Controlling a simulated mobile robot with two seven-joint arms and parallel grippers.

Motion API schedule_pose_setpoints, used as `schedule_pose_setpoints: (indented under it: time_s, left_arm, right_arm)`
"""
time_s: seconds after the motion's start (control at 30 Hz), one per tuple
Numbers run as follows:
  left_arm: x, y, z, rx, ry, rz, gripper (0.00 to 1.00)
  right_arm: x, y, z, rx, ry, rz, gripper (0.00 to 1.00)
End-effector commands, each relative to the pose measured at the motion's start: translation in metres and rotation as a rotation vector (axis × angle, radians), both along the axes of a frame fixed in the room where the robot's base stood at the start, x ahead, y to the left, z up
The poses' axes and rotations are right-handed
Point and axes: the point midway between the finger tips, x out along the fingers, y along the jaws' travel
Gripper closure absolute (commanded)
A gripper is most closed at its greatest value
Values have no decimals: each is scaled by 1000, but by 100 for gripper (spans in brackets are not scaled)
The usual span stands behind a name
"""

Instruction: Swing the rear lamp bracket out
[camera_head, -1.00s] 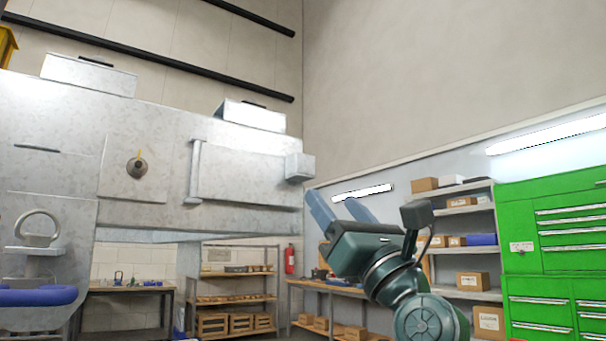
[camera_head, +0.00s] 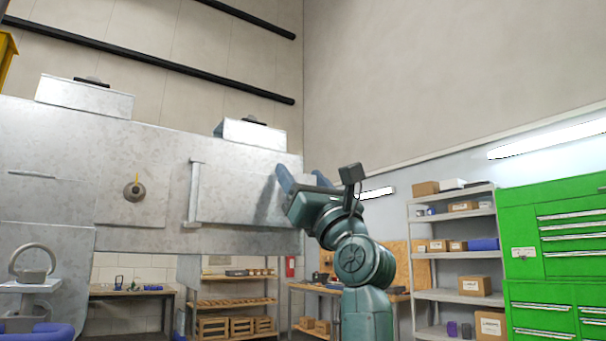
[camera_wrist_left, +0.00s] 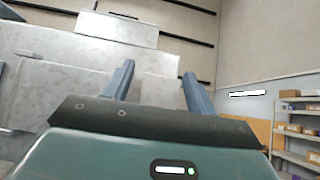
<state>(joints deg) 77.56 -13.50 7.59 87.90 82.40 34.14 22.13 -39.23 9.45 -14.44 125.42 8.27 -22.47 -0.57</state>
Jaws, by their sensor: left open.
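A flat grey metal panel (camera_head: 235,196), apparently the lamp bracket, lies against the trailer's galvanized side (camera_head: 150,236). A vertical bar (camera_head: 194,195) runs down its left edge. My left gripper (camera_head: 303,177) is at the panel's right end, its blue fingers pointing up and apart. It hides the small box at that end. In the left wrist view the fingers (camera_wrist_left: 158,70) are open with nothing clearly between them; the grey metal (camera_wrist_left: 70,85) lies behind and left. I cannot tell whether they touch it. My right gripper is out of view.
A round knob with a yellow pointer (camera_head: 135,190) sits left of the panel. A metal ring (camera_head: 33,260) is at the lower left. Wooden shelving (camera_head: 235,301) stands below; grey shelves (camera_head: 455,214) and a green cabinet (camera_head: 555,240) stand right. Space above the gripper is clear.

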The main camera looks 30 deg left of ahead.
Motion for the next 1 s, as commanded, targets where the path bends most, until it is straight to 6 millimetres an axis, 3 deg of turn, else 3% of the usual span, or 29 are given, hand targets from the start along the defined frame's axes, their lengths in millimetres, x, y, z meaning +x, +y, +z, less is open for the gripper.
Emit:
schedule_pose_setpoints:
  time_s: [0.3,1.0]
  left_arm:
    - [1,1,1,0,0,0,45]
    - [1,1,1,-1,1,1,100]
  right_arm:
    - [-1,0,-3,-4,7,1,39]
    - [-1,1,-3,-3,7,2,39]
